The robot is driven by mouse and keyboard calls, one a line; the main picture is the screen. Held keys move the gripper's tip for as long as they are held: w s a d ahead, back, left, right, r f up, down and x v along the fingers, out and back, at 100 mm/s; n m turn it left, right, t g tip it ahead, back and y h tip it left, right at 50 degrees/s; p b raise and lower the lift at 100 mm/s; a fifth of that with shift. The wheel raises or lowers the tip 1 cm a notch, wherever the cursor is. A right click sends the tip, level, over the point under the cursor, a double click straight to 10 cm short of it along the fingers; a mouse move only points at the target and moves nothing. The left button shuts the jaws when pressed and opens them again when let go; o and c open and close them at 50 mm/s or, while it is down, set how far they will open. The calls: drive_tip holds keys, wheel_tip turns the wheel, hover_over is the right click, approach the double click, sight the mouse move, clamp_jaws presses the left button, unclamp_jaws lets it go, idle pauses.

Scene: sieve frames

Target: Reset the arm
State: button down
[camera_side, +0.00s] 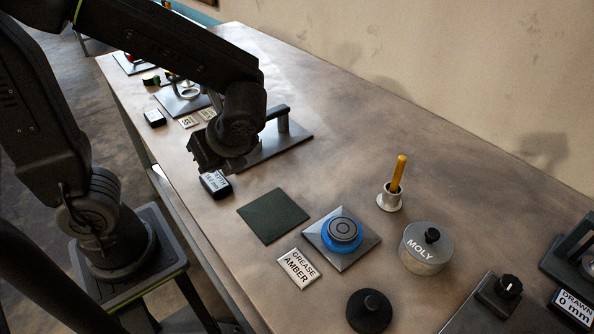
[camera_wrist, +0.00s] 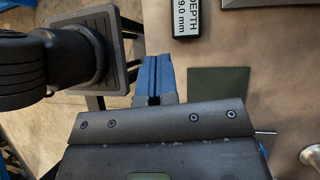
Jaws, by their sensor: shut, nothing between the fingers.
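The DEPTH display (camera_wrist: 186,18) shows right of the fingertips there and ends in 9.0 mm. My arm covers part of the bench behind the gripper.
Right of the gripper lie a green mat (camera_side: 272,216), a plate with a blue ring (camera_side: 341,233), a GREASE AMBER card (camera_side: 299,269), a MOLY pot (camera_side: 426,262), a black knobbed lid (camera_side: 369,314) and a yellow-handled tool (camera_side: 398,172). A metal plate (camera_side: 275,146) with a post stands behind.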

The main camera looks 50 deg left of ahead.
wheel_tip(320, 180, up, 8)
drive_tip(key=d+n+t+h, duration=0.2)
drive_tip(key=n+t+h, duration=0.5)
drive_tip(key=n, duration=1)
drive_tip(key=shift+s+d, duration=0.15)
drive_tip(key=shift+d, duration=0.2)
